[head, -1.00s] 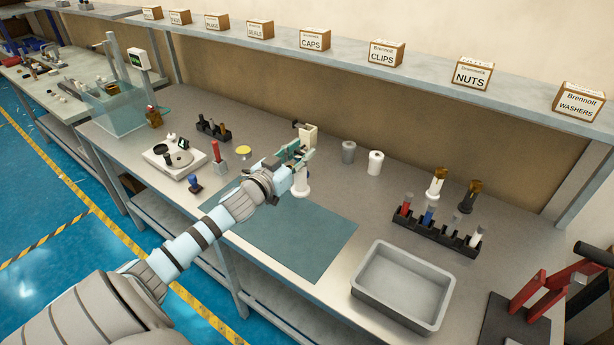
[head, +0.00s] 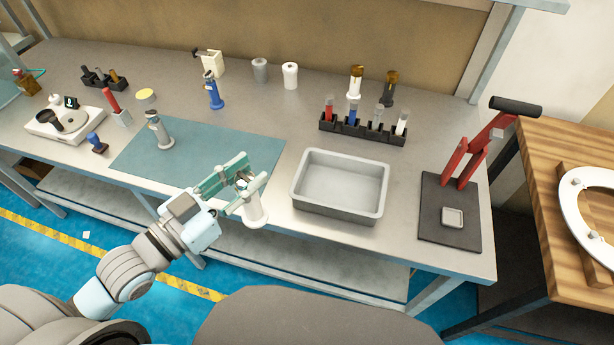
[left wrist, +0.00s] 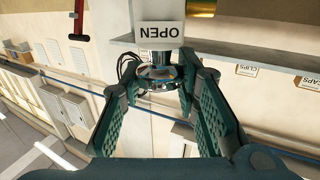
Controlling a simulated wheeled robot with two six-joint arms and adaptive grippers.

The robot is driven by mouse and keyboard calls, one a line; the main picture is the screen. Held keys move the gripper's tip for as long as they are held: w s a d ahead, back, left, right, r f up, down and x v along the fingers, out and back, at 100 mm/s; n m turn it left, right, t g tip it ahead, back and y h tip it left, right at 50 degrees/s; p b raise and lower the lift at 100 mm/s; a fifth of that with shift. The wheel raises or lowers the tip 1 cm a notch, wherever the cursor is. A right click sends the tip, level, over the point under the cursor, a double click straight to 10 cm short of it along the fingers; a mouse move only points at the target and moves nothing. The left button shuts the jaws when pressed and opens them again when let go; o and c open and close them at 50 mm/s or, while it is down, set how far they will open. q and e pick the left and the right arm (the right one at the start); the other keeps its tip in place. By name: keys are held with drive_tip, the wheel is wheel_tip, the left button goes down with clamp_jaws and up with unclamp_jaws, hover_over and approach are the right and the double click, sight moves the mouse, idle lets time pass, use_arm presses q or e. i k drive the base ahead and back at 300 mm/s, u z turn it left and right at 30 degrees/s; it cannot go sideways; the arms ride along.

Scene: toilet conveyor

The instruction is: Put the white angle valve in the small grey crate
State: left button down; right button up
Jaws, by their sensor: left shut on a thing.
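The white angle valve (head: 256,212) is in my left gripper (head: 238,184). Its flared white base hangs below the fingers, and the fingers hide its upper part. It is held near the bench's front edge, left of the small grey crate (head: 297,193) and apart from it. The crate is an open, empty rectangular tub on the bench. My right gripper is not in view.
A grey valve (head: 160,132) stands on the teal mat (head: 200,150), with a blue valve (head: 212,92) behind it. A black rack (head: 362,132) of several bottles stands behind the crate. A red-handled press (head: 466,155) is to its right.

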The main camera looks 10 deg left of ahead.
sight(354, 196)
drive_tip(key=u, duration=0.9)
drive_tip(key=k, duration=1)
drive_tip(key=z, duration=1.7)
drive_tip(key=i, duration=0.5)
drive_tip(key=u, duration=0.05)
